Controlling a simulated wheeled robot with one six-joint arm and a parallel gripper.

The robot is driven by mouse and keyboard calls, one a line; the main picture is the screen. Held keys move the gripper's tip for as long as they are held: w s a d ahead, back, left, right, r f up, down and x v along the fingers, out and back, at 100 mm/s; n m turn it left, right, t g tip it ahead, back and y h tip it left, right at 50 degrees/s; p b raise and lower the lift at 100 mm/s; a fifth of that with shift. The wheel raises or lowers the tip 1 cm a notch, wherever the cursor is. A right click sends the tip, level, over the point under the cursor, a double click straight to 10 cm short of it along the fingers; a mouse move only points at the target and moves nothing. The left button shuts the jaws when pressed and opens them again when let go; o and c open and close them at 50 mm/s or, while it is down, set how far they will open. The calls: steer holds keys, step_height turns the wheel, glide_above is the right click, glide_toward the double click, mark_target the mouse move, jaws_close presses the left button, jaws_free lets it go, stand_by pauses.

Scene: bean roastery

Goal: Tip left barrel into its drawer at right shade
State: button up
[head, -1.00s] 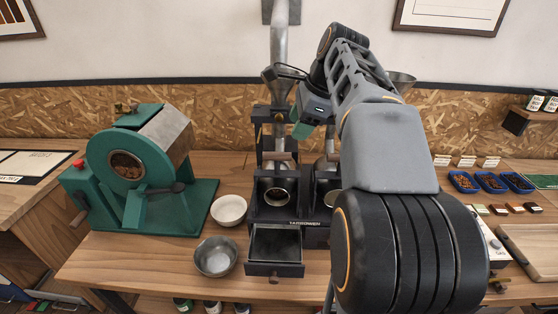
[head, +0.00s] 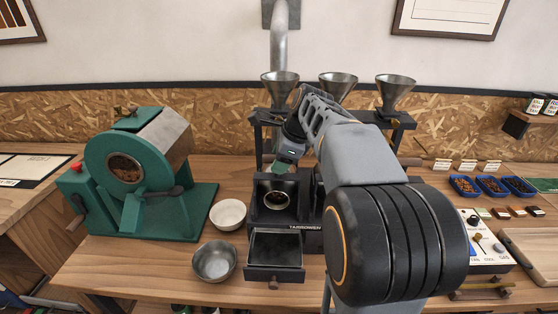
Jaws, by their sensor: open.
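The left barrel (head: 277,200) sits in the dark roaster (head: 305,228). Its round mouth faces me and shows brown beans inside. Its drawer (head: 275,247) is pulled out below it and looks empty. My gripper (head: 284,164) is open, just above and behind the barrel's mouth. Its fingertips are small and partly hidden, and I cannot tell whether they touch anything. My arm hides most of the roaster's right side. Shade samples (head: 500,212) lie at the right: several small blocks from green to dark brown.
Three metal funnels (head: 338,84) stand on a rack behind the roaster. A white bowl (head: 228,214) and a metal bowl (head: 214,261) stand left of the drawer, beside a green roasting machine (head: 140,170). Blue bean trays (head: 492,186) and a control box (head: 487,245) are at right.

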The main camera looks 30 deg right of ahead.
steer(key=shift+f, duration=0.2)
steer(key=shift+c, duration=0.3)
jaws_close()
